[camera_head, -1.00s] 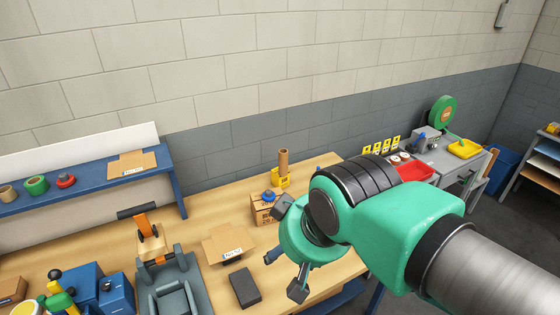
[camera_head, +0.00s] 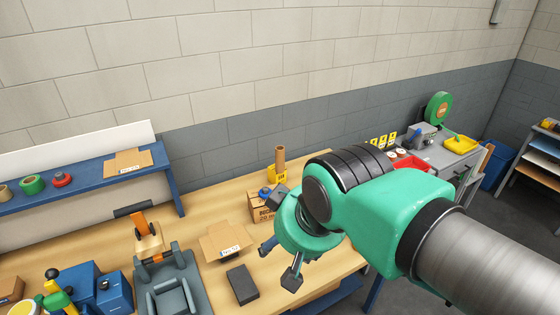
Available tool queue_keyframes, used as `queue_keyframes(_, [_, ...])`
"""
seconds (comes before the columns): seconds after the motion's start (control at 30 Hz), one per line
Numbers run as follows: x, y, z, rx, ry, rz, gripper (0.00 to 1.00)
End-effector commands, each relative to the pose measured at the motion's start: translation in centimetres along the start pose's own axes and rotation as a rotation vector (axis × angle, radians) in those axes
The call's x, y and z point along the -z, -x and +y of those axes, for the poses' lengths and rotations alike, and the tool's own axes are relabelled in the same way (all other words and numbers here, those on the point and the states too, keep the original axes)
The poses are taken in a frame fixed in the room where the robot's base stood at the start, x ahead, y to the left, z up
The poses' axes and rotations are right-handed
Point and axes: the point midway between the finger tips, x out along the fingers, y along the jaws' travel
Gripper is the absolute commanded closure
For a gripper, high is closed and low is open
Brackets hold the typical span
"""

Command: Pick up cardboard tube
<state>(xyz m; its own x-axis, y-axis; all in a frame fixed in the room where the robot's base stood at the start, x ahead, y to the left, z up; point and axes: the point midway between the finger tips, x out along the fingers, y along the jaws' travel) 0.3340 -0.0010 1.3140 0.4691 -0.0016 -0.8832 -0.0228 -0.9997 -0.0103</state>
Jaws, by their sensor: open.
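The brown cardboard tube (camera_head: 280,159) stands upright in a yellow holder (camera_head: 277,176) at the back of the wooden workbench. The holder is behind a small cardboard box (camera_head: 262,208) that has a blue object on it. My gripper (camera_head: 277,264) hangs over the bench in front and to the right of the tube, pointing down toward the bench. Its dark fingers are spread apart with nothing between them. The green wrist hides part of the bench and the right side of the box.
A flat cardboard piece (camera_head: 226,241) and a dark block (camera_head: 242,284) lie left of my gripper. A grey fixture with an orange-handled clamp (camera_head: 148,240) and blue boxes (camera_head: 107,291) stand further left. A blue shelf (camera_head: 90,184) runs along the wall. A grey side table (camera_head: 452,161) is at right.

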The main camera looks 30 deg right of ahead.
Motion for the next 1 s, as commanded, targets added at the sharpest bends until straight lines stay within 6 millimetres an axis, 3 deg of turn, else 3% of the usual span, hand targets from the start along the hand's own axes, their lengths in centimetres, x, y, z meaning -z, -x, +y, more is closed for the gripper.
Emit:
queue_keyframes(0.27, [4.7, 1.0, 0.6, -0.011, -0.143, -0.030, 0.43])
queue_keyframes(0.53, [11.5, 1.4, 1.6, -0.033, -0.358, -0.066, 0.43])
queue_keyframes(1.0, [22.9, -0.3, 4.4, -0.087, -0.737, -0.122, 0.43])
